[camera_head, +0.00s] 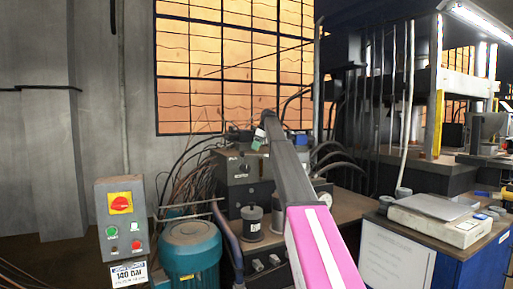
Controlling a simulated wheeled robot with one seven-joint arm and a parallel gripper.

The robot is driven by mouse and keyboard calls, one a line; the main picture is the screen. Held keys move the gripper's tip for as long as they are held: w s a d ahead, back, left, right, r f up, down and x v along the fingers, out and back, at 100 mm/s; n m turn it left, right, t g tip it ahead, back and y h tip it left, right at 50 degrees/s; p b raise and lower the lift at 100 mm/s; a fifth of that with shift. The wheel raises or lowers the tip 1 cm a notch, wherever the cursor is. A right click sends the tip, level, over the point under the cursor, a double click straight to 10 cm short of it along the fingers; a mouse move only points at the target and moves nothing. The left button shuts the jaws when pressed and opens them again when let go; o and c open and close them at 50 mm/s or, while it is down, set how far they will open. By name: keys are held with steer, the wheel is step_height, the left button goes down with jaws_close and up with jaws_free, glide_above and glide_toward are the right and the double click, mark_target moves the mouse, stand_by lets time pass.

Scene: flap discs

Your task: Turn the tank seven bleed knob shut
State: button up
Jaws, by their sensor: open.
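I cannot pick out a knob marked for tank seven; no such label is readable. A dark control box (244,172) at the centre has a small round knob (243,168) on its front. Below it stand two small dark cylinders, a left one (252,224) and a right one (278,218), the right one partly behind my arm. A round pale gauge (325,199) shows just right of my arm. My grey and pink arm link rises from the bottom edge across the centre and hides part of the bench. I cannot make out my gripper's fingers.
A grey switch box (122,222) with a red rotary switch on yellow stands at left. A teal motor (190,250) is beside it. Cables and hoses crowd around the control box. A blue cabinet (484,265) with clutter on top stands at right.

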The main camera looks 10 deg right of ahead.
steer(key=shift+c, duration=0.2)
steer(key=c, duration=0.9)
steer(key=shift+m, duration=0.4)
steer(key=m+t+h, duration=0.1)
steer(key=m, duration=0.2)
steer(key=shift+m, duration=0.4)
steer(key=m+t, duration=0.1)
steer(key=m, duration=0.1)
steer(key=m+h, duration=0.1)
steer(key=m, duration=0.2)
steer(key=shift+t+h, duration=0.3)
steer(key=shift+t, duration=0.1)
steer(key=m+h, duration=0.2)
steer(key=m, duration=0.3)
steer(key=shift+m, duration=0.4)
steer(key=shift+m+h, duration=0.9)
steer(key=shift+m, duration=1.3)
